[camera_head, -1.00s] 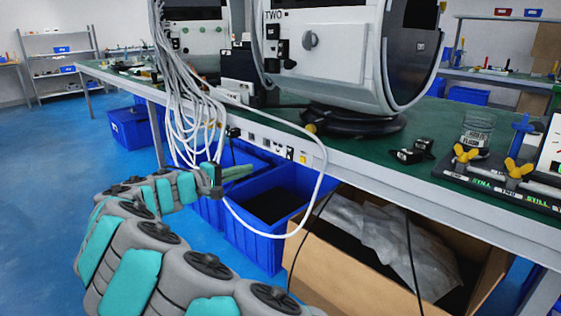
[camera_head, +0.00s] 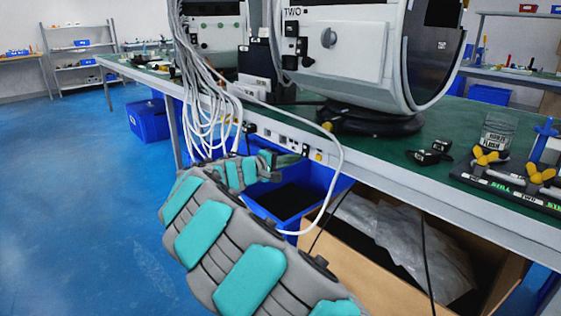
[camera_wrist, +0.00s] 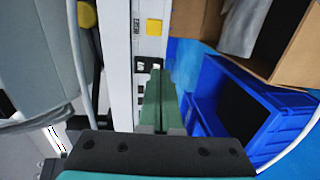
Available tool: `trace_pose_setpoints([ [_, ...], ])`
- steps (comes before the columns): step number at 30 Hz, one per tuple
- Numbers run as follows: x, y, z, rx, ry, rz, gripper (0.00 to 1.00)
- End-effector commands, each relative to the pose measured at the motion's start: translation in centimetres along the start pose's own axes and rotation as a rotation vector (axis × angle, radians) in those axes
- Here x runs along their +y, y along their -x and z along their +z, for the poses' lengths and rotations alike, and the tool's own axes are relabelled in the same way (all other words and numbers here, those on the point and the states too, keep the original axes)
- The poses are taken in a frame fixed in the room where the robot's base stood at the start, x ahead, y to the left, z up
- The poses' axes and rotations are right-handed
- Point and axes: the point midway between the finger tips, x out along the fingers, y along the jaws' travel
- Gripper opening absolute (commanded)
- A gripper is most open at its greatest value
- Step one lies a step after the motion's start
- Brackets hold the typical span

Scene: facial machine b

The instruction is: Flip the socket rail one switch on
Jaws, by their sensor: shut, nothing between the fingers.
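The socket rail (camera_head: 268,133) is a pale strip along the front edge of the green-topped bench, with dark sockets or switches and a yellow button (camera_head: 319,156) on it. My gripper (camera_head: 292,159) is just below and in front of the rail, its green fingers shut and empty. In the wrist view the rail (camera_wrist: 143,100) runs up the picture beside the shut fingers (camera_wrist: 158,78). Their tips are close to a dark switch or socket (camera_wrist: 147,64); I cannot tell whether they touch it. The yellow button (camera_wrist: 154,27) is farther along. Which switch is number one is not readable.
White cables (camera_head: 205,100) hang over the bench edge at left, and one loops near my gripper. Blue bins (camera_head: 262,205) and a cardboard box (camera_head: 375,280) stand under the bench. A large machine (camera_head: 345,50) stands on top.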

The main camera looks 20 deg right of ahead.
Motion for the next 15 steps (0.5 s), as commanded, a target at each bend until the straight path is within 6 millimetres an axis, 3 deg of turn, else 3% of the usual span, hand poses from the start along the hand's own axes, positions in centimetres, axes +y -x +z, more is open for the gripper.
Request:
trace_pose_setpoints([
  [6, 0.1, -1.6, 0.0, -0.001, 0.000, 0.001, 0.00],
  [15, 0.1, -1.7, 0.0, -0.001, 0.000, 0.001, 0.00],
])
